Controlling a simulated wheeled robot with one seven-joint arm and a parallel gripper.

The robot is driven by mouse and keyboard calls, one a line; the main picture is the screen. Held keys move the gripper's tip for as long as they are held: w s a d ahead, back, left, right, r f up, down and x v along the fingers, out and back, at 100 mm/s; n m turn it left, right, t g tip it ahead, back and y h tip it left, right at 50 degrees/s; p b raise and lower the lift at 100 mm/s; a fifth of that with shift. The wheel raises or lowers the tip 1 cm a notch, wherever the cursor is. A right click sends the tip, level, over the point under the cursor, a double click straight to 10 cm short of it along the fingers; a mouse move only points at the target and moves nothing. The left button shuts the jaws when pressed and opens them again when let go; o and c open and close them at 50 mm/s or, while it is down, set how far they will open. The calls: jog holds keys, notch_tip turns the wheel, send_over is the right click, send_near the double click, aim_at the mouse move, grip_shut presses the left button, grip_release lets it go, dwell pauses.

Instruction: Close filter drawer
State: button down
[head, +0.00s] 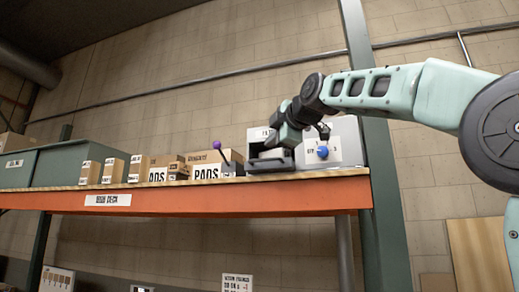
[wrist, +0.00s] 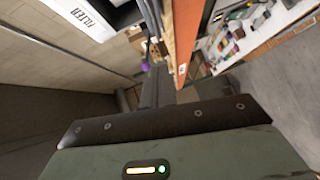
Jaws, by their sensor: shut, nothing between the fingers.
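The filter drawer (head: 268,165) is a grey tray at the foot of a light grey machine (head: 346,130) on the shelf. It juts out at the front, below a dark opening. My gripper (head: 277,138) is shut and empty, in front of the machine just above the drawer. It hides part of the opening and of the label; whether it touches the drawer I cannot tell. In the wrist view my shut fingers (wrist: 157,88) point away past the machine's white label panel (wrist: 85,18), and the drawer is hard to make out.
A blue knob (head: 322,152) sits on the machine's panel right of the drawer. A purple ball (head: 217,145) on a lever stands left of it. Several cardboard boxes (head: 110,171) line the shelf, above an orange beam (head: 250,200). A green post (head: 385,220) rises at the right.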

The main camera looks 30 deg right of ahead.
aim_at(274, 169)
jog(key=w+d+f+p, duration=0.1)
jog(key=w+d+p, duration=0.2)
jog(key=w, duration=0.5)
jog(key=shift+w+d+f+p, duration=0.15)
jog(key=shift+d+f+p, duration=0.25)
jog(key=shift+p, duration=0.15)
jog(key=w+d, duration=0.1)
jog(key=w+d+b, duration=0.1)
jog(key=d, duration=0.1)
jog(key=shift+w+d+f, duration=0.1)
jog(key=shift+w+d, duration=0.05)
jog(key=shift+w, duration=0.1)
jog(key=shift+d, duration=0.1)
jog(key=shift+r, duration=0.2)
